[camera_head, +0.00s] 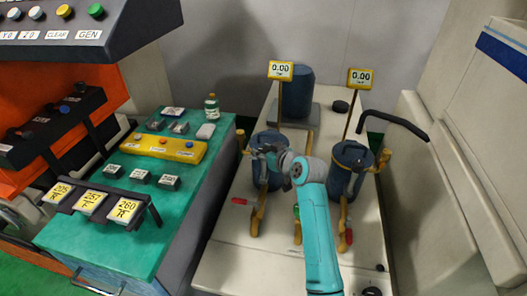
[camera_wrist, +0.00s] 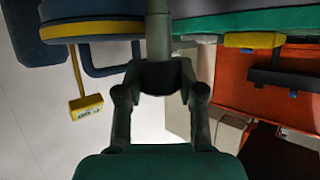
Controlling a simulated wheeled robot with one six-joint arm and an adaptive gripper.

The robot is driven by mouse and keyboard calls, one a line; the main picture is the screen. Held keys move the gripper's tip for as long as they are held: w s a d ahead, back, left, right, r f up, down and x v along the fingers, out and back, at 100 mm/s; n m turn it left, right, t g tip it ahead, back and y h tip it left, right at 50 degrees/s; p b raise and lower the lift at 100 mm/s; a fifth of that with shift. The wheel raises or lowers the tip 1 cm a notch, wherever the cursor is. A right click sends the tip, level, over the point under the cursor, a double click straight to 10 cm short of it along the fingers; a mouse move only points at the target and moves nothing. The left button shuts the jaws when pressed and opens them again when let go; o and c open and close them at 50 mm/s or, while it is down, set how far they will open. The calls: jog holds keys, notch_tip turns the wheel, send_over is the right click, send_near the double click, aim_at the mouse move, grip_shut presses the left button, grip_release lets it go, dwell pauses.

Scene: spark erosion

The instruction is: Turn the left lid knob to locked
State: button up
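Two dark blue lidded canisters stand on the pale bench in the head view, the left canister (camera_head: 262,178) and the right canister (camera_head: 341,181). My gripper (camera_head: 262,151) is over the left canister's top, reaching in from the right. It hides most of that lid, and I cannot make out the lid knob or its setting. In the wrist view my gripper's fingers (camera_wrist: 158,35) come together in one narrow column with no visible gap. Their tips run out of the top of that picture, so contact with a knob cannot be told.
Yellow-framed 0.00 displays (camera_head: 280,70) (camera_head: 360,78) stand on posts behind the canisters. Yellow pipes and a red-handled valve (camera_head: 239,201) lie around the left canister. A green console (camera_head: 110,228) is on the left, a pale cabinet (camera_head: 445,190) on the right. The front bench is mostly clear.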

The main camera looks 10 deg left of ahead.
jog(key=shift+m, duration=0.3)
jog(key=m+t+h, duration=0.2)
jog(key=h, duration=0.1)
jog(key=shift+s+a+m, duration=0.1)
jog(key=shift+a+m, duration=0.05)
jog(key=shift+m, duration=0.15)
jog(key=m+t+h, duration=0.1)
jog(key=m+h, duration=0.5)
jog(key=h, duration=0.1)
jog(key=m+g+h, duration=0.1)
jog(key=m+h, duration=0.4)
jog(key=h, duration=0.1)
jog(key=shift+m+g+h, duration=1.2)
jog(key=shift+m+h, duration=0.2)
jog(key=shift+m, duration=0.3)
jog(key=shift+f+m+g, duration=0.1)
jog(key=shift+m+g, duration=0.2)
jog(key=o, duration=1.1)
jog(key=shift+o, duration=0.2)
jog(key=v, duration=1.1)
jog(key=shift+s+a, duration=0.2)
jog(key=shift+a, duration=0.1)
